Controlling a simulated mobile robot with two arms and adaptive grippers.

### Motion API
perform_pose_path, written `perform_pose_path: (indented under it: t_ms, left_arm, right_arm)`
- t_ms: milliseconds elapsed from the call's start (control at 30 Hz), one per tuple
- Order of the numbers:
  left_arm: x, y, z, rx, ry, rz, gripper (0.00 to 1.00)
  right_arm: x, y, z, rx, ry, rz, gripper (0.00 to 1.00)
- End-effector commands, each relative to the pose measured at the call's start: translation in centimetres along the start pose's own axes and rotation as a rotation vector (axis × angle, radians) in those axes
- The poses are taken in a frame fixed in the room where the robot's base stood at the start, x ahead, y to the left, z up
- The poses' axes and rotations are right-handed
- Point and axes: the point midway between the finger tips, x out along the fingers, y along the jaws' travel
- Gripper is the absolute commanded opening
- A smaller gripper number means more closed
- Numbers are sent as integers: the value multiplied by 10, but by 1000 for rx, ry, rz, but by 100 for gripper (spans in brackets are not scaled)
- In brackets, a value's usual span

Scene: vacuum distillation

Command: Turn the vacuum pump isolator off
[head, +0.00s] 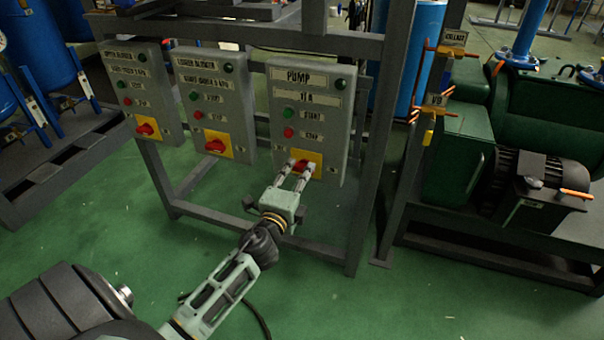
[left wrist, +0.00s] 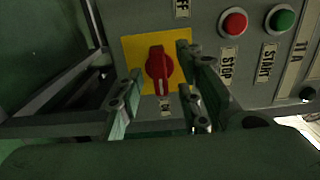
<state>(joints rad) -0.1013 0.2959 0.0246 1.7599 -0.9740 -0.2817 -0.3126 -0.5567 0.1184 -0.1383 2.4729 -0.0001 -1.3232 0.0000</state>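The pump isolator is a red rotary knob (head: 302,167) on a yellow plate (head: 316,158) at the bottom of the grey PUMP box (head: 322,113). It also shows in the left wrist view (left wrist: 159,66), where its handle stands vertical and its white mark points down to a label that seems to read ON. A partly cut-off label (left wrist: 183,8), ending in FF, lies to the upper right. My left gripper (head: 295,172) is open, with its fingers (left wrist: 155,85) spread on either side of the knob. Contact cannot be told. My right gripper is out of view.
Two similar control boxes, left (head: 140,95) and middle (head: 210,100), hang beside it, each with a red knob. Green START (head: 289,112) and red STOP (head: 288,132) buttons sit above the isolator. A grey frame post (head: 385,130) stands to the right, before green machinery (head: 460,140).

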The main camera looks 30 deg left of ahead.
Motion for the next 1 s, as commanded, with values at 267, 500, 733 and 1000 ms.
perform_pose_path:
  t_ms: [267, 500, 733, 1000]
  left_arm:
    - [18, 1, 0, -2, 1, 2, 33]
    - [18, 1, 0, -2, 1, 2, 29]
    - [18, 1, -1, -2, 1, 2, 9]
    - [18, 1, -1, -2, 1, 2, 0]
  right_arm:
    - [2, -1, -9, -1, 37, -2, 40]
    - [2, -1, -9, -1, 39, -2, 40]
    - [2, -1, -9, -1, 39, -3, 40]
    - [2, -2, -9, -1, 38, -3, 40]
